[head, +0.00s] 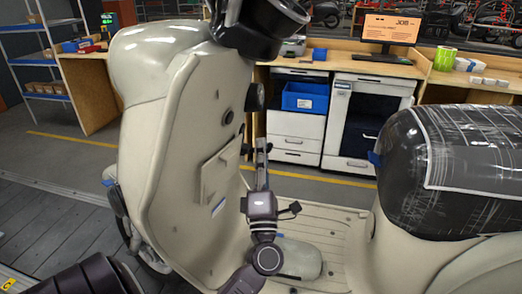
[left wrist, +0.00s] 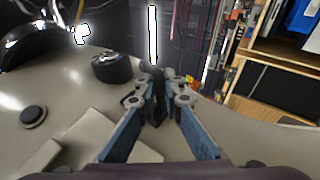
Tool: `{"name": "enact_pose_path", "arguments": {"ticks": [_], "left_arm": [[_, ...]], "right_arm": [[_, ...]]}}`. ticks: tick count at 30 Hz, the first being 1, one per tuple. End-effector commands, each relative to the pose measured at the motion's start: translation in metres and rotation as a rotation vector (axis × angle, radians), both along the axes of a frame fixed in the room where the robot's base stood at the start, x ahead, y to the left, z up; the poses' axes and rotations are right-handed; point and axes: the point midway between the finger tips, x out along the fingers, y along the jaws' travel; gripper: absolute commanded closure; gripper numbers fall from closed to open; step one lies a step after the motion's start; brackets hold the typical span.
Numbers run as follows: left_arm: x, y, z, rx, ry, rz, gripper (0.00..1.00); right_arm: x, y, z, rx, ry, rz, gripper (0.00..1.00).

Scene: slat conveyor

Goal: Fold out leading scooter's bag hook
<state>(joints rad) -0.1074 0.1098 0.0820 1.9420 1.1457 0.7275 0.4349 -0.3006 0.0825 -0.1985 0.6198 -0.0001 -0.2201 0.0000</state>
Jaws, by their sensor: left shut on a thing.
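The leading scooter's cream leg shield (head: 185,135) stands upright at the centre left of the head view. The small black bag hook (head: 245,150) is on its rider side, below a round black knob (head: 255,97). My left gripper (head: 261,150) is at the hook, with its fingers pointing up in the head view. In the left wrist view, the fingers of my left gripper (left wrist: 159,95) are closed on the dark hook (left wrist: 157,108). The fingers partly hide the hook, so its fold angle is hard to tell. My right gripper is not in view.
The black knob (left wrist: 111,68) is close to the left of the fingers in the wrist view. The black wrapped seat (head: 455,165) fills the right of the head view. The footboard (head: 335,225) lies below. A workbench with a blue bin (head: 305,98) stands behind.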

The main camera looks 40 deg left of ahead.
Motion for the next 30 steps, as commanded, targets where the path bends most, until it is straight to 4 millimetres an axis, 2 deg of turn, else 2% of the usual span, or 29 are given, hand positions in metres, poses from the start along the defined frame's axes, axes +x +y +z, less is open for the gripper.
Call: {"name": "enact_pose_path", "arguments": {"ticks": [9, 25, 26, 27, 30], "left_arm": [[0.0005, -0.0005, -0.007, 0.104, 0.065, -0.003, 1.0], [0.0008, -0.0009, -0.008, 0.124, 0.076, -0.003, 1.0], [0.0008, -0.0009, -0.008, 0.124, 0.076, -0.003, 0.9], [0.0008, -0.0007, -0.0079, 0.124, 0.076, -0.003, 0.86], [0.0006, -0.0006, -0.0074, 0.124, 0.074, -0.002, 0.84]], "right_arm": [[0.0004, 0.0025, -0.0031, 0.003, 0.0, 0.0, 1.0], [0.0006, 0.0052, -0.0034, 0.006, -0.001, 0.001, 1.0], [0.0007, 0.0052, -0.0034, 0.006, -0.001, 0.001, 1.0], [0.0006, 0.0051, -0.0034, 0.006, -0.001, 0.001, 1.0], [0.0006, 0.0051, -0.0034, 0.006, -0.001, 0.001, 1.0]]}}
